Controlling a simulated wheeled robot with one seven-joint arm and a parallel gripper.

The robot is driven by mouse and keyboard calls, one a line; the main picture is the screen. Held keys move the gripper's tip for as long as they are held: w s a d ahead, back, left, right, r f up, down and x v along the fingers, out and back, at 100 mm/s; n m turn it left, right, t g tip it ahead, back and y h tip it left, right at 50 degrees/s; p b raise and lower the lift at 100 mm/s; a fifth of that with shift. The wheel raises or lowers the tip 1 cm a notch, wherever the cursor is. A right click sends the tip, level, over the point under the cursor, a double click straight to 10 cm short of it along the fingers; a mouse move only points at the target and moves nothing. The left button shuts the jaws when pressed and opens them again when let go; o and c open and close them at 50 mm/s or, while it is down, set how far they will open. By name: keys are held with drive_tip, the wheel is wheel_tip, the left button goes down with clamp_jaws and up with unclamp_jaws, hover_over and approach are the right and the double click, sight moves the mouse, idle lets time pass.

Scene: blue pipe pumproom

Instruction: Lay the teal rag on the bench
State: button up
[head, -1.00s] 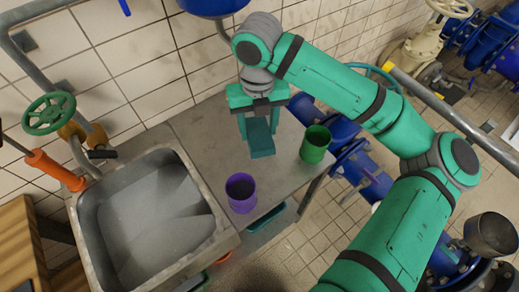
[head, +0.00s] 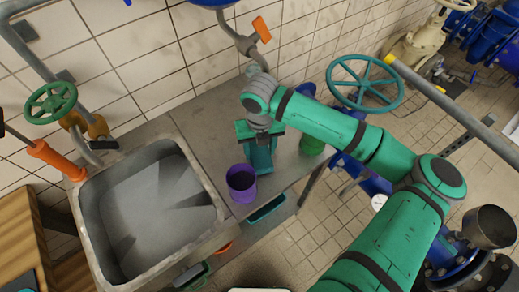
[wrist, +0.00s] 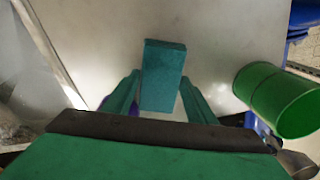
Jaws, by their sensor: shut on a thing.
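The teal rag (head: 261,158) is a folded block between the fingers of my gripper (head: 260,146), over the grey bench (head: 196,112). In the wrist view, the rag (wrist: 163,68) sticks out past the two teal fingertips of my gripper (wrist: 162,88), one on each side of it. The bench top (wrist: 222,50) shows beyond it. I cannot tell whether the rag's lower edge touches the bench. My gripper and wrist hide part of the rag in the head view.
A purple cup (head: 241,182) stands close to the left of the rag, near the bench's front edge. A green cup (head: 312,145) stands to the right, partly behind my arm. A sink (head: 150,205) adjoins the bench on the left. The back left of the bench is clear.

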sight(260, 152)
drive_tip(key=shift+f, duration=0.3)
drive_tip(key=shift+f, duration=0.15)
drive_tip(key=o, duration=1.1)
drive_tip(key=shift+c, duration=0.2)
wheel_tip(260, 152, up, 12)
drive_tip(key=shift+d, duration=0.1)
